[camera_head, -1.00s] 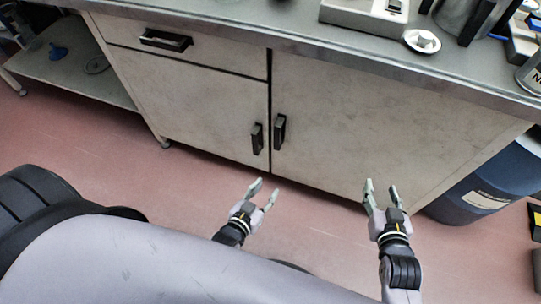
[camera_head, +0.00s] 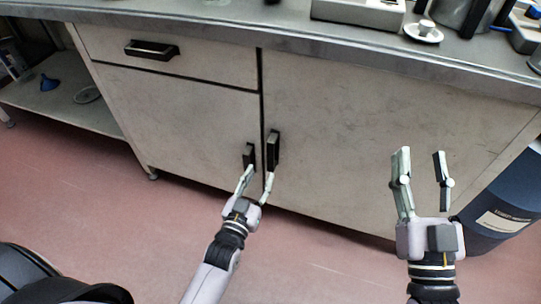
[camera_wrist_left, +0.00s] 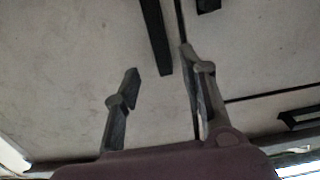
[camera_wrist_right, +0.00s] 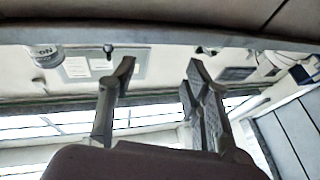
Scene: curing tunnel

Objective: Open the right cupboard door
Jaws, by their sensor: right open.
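The right cupboard door (camera_head: 380,130) is pale, scuffed and shut. Its dark upright handle (camera_head: 273,150) is near the centre seam. In the left wrist view this handle (camera_wrist_left: 156,38) appears ahead, between the two fingertips. My left gripper (camera_head: 258,176) is open and empty, its fingertips close by the lower ends of both door handles. I cannot tell whether it touches. My right gripper (camera_head: 421,165) is open and empty, in front of the right part of the right door. The right wrist view shows its spread fingers (camera_wrist_right: 158,72) with nothing between them.
The left door (camera_head: 180,120) is shut, with its own dark handle (camera_head: 249,156) beside the seam. A shut drawer (camera_head: 200,60) is above it. A blue barrel (camera_head: 500,205) stands right of the cupboard. The worktop (camera_head: 260,32) overhangs, with items at its right.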

